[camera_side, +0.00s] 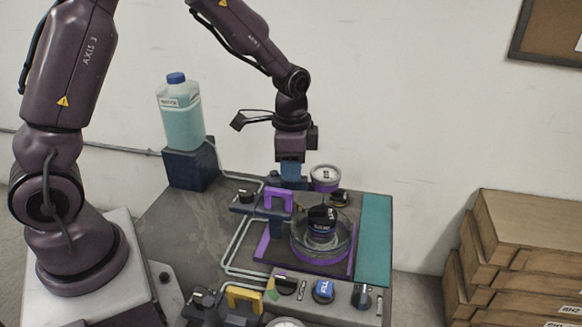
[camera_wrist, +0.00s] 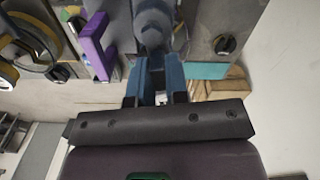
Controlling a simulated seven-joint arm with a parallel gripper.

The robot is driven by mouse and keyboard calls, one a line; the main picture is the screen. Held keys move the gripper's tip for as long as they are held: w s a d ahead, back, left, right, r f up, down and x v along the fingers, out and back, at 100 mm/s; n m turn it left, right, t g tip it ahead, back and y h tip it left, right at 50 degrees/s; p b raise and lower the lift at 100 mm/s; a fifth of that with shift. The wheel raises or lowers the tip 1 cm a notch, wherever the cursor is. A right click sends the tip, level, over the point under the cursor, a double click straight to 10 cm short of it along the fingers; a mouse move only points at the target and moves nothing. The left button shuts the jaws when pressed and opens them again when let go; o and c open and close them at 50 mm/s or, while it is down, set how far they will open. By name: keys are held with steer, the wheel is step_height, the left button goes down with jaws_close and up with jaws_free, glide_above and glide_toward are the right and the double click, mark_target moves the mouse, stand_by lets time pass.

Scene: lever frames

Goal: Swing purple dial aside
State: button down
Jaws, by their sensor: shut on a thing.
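A round dial-like piece (camera_side: 326,178) with a purple rim and pale top is at the back of the bench, just right of my gripper. A purple bracket-shaped handle (camera_side: 278,198) stands in front of my gripper; it also shows in the wrist view (camera_wrist: 97,45), left of the fingers. My gripper (camera_side: 290,170) points down at the back of the bench. In the wrist view its blue fingers (camera_wrist: 157,80) are shut on a blue-grey rounded piece (camera_wrist: 150,25). The fingers hide much of that piece, and I cannot tell what it joins.
A clear round bowl (camera_side: 322,245) on a purple-edged base holds a dark-capped jar (camera_side: 322,222). A yellow handle (camera_side: 244,298) and several knobs are at the front. A bottle (camera_side: 180,110) stands back left. A teal strip (camera_side: 374,240) is bare. Boxes (camera_side: 520,260) are stacked right.

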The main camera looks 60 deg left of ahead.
steer(key=shift+s+a+r+n, duration=0.1)
steer(key=shift+a+n, duration=0.55)
steer(key=shift+n, duration=1.8)
steer(key=shift+w+a+f+n, duration=0.1)
steer(key=shift+a+n, duration=0.6)
steer(key=shift+n, duration=1.8)
steer(key=shift+s+a+r+n, duration=0.1)
steer(key=shift+a+n, duration=0.55)
steer(key=shift+n, duration=1.8)
steer(key=c, duration=1.1)
jaws_free()
step_height(320, 180, up, 13)
steer(key=shift+f, duration=0.1)
